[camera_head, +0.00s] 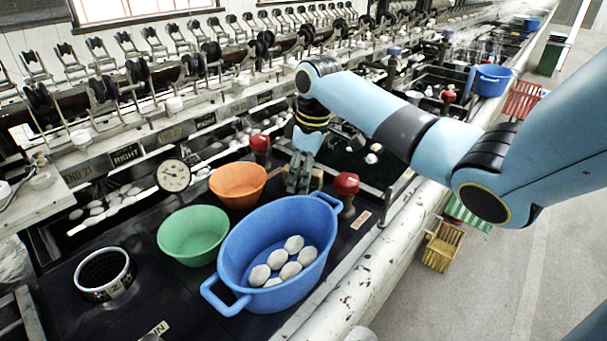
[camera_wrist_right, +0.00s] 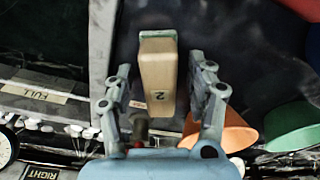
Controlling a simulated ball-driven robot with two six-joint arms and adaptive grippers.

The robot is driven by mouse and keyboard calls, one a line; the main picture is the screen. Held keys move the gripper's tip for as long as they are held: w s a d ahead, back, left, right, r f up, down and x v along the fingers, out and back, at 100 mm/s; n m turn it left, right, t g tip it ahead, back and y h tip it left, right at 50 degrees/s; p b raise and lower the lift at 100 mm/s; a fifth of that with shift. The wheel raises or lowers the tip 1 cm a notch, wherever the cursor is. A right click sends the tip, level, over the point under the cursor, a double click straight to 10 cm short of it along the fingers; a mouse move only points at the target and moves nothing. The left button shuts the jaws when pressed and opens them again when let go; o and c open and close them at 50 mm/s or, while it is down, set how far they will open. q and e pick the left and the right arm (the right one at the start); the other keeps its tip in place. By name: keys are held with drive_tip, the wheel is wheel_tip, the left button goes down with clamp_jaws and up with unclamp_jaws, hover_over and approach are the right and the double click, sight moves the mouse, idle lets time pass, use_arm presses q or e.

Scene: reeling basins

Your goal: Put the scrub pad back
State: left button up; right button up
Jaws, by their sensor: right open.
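The scrub pad appears to be the tan wooden block (camera_wrist_right: 158,78) marked 2, with a green edge at its top end, in the right wrist view. My right gripper (camera_wrist_right: 160,70) is open, with one finger on each side of the block and gaps visible between. My left gripper is not in view.
A blue tub (camera_head: 233,262) holding several white cocoons, a green bowl (camera_head: 193,236) and an orange bowl (camera_head: 238,185) crowd the dark bench. Red-knobbed valves (camera_head: 346,183) stand close to the gripper. A black round container (camera_head: 104,274) is at the left.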

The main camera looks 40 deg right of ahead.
wheel_tip(320, 180, up, 12)
drive_tip(key=s+p, duration=0.1)
drive_tip(key=shift+s+d+r, duration=0.15)
drive_tip(key=shift+s+d, duration=0.05)
drive_tip(key=shift+d, duration=0.15)
idle(0.5)
